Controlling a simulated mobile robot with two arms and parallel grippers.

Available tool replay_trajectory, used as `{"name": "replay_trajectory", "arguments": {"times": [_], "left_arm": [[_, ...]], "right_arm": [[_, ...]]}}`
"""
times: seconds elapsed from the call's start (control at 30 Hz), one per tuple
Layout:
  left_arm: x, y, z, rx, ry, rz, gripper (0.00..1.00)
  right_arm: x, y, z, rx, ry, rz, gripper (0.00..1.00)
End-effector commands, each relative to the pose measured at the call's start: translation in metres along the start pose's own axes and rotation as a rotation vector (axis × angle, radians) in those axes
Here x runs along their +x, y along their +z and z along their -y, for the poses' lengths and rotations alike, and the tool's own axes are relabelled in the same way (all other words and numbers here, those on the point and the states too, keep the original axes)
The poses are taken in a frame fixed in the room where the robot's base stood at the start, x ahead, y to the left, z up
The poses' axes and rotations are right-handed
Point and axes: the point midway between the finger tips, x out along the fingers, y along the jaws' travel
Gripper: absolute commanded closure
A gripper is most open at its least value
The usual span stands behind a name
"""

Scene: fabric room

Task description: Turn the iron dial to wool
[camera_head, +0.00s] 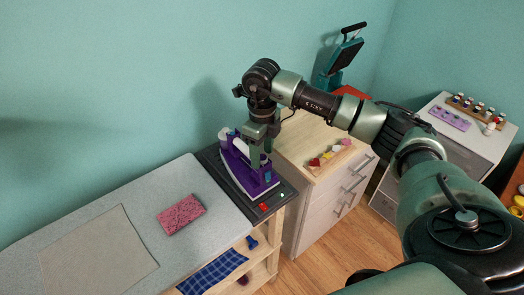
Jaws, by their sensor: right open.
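A purple and white iron (238,172) stands on a dark rest at the right end of the grey ironing surface. My right gripper (257,160) points down over the iron, its fingers at the upper part of the iron. It is open. The gripper and wrist cover part of the iron, and I cannot make out the dial or its setting. I cannot tell whether the fingers touch the iron. My left gripper is not in view.
A pink patterned cloth (181,214) and a beige cloth (98,258) lie on the grey ironing surface (160,180). A wooden-topped drawer cabinet (300,150) stands to the right, with a teal press (343,58) behind. Blue checked fabric (212,273) lies on a shelf below.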

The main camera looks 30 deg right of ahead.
Motion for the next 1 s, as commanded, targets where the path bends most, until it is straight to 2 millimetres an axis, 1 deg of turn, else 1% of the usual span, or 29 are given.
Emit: {"name": "replay_trajectory", "arguments": {"times": [0.03, 0.07, 0.1, 0.17, 0.2, 0.23, 0.47, 0.67, 0.87, 1.0], "left_arm": [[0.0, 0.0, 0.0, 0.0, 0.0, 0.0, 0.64], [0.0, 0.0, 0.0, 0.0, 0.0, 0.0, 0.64], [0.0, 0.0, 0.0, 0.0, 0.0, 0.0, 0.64], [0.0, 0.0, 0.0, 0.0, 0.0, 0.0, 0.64], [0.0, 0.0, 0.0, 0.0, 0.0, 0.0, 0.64], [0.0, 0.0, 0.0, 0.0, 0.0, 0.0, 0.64], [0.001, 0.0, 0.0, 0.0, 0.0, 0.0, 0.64], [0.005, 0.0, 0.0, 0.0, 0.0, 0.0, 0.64], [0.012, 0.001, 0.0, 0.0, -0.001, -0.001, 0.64], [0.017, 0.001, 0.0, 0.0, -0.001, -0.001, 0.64]], "right_arm": [[0.0, 0.0, 0.0, 0.0, 0.0, 0.0, 0.48], [0.0, 0.0, 0.0, 0.0, 0.0, 0.0, 0.56], [0.0, 0.0, 0.0, 0.0, 0.0, 0.0, 0.67], [0.0, 0.0, 0.0, 0.0, 0.0, 0.0, 0.84], [0.0, 0.0, 0.0, 0.0, 0.0, 0.0, 0.95], [0.0, 0.0, 0.0, 0.0, 0.0, 0.0, 1.0], [0.0, 0.0, 0.0, 0.012, 0.0, 0.001, 1.0], [0.0, 0.001, 0.0, 0.078, 0.0, 0.002, 1.0], [0.001, 0.001, 0.0, 0.218, 0.0, 0.003, 1.0], [0.001, 0.001, 0.0, 0.346, 0.0, 0.003, 1.0]]}}
